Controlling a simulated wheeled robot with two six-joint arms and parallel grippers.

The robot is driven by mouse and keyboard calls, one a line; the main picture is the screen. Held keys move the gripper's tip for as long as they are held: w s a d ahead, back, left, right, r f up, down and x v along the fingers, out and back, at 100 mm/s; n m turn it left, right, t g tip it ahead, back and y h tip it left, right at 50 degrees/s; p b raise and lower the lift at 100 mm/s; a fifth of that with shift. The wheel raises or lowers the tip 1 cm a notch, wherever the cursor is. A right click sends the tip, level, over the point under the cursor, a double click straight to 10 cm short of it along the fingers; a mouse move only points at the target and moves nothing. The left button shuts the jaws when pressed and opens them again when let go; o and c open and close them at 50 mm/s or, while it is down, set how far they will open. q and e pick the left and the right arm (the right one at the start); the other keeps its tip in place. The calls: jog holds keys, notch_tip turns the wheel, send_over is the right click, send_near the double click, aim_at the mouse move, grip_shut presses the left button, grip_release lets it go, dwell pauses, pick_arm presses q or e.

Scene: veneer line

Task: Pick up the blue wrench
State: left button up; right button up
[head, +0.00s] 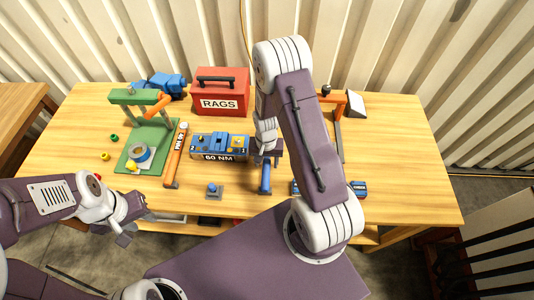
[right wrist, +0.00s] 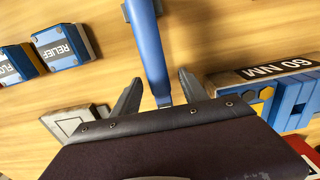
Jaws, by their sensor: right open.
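The blue wrench (head: 265,178) lies on the wooden table near its front middle, its grey end toward the front edge. In the right wrist view its blue handle (right wrist: 148,45) runs down between the fingers. My right gripper (head: 267,157) is over the wrench's far part and hides some of it. In the right wrist view this gripper (right wrist: 158,92) is open, one finger on each side of the wrench, with gaps beside it. My left gripper (head: 132,225) is at the table's front left edge, away from the wrench; its finger opening is unclear.
A blue 60 NM block (head: 220,147) stands left of the wrench. Blue labelled blocks (right wrist: 62,46) are on its other side. A red RAGS box (head: 220,92) stands behind. A green stand (head: 148,140) with a tape roll is at left. The table's right end is clear.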

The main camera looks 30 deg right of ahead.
jog(key=shift+w+d+f, duration=0.1)
jog(key=shift+d+f, duration=0.05)
jog(key=shift+f, duration=0.5)
grip_shut()
dwell(0.9)
